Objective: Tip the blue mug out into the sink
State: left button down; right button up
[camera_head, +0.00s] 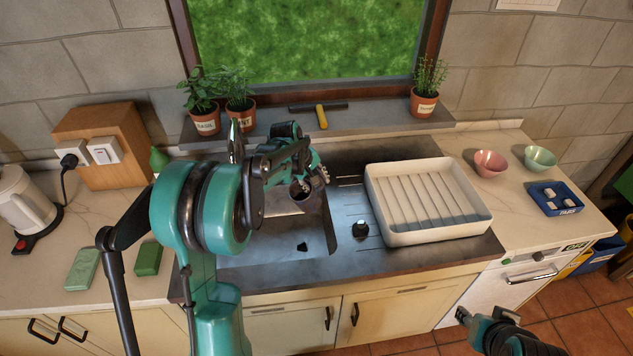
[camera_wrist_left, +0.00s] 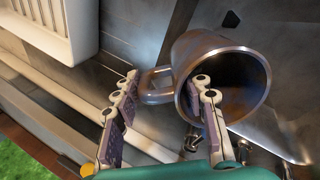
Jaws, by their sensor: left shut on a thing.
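The mug (camera_head: 301,192) looks dark grey-brown rather than blue. My left gripper (camera_head: 316,178) holds it in the air over the sink (camera_head: 265,246). In the left wrist view the mug (camera_wrist_left: 228,62) lies tilted, its mouth turned towards the camera and its handle to the left. My left gripper (camera_wrist_left: 165,98) is shut on the mug, one finger across its mouth and the other beyond the handle. The exact contact is hard to see. The mug's inside is dark, so its contents cannot be told. My right gripper (camera_head: 464,316) is low at the right, away from the counter top; its fingers are unclear.
A white dish rack (camera_head: 481,216) stands right of the basin. Potted herbs (camera_head: 206,122) line the sill. Pink (camera_head: 490,163) and green (camera_head: 539,158) bowls and a blue tray (camera_head: 567,208) sit at right.

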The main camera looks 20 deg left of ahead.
pick_arm(q)
jog(key=shift+w+r, duration=0.1)
jog(key=shift+r+g+y+p, duration=0.6)
jog(key=shift+g+p, duration=0.25)
jog(key=shift+g, duration=0.25)
jog(key=shift+s+g, duration=0.2)
jog(key=shift+g, duration=0.3)
jog(key=shift+g+y, duration=0.3)
jog(key=shift+y, duration=0.1)
jog(key=shift+s+a, duration=0.15)
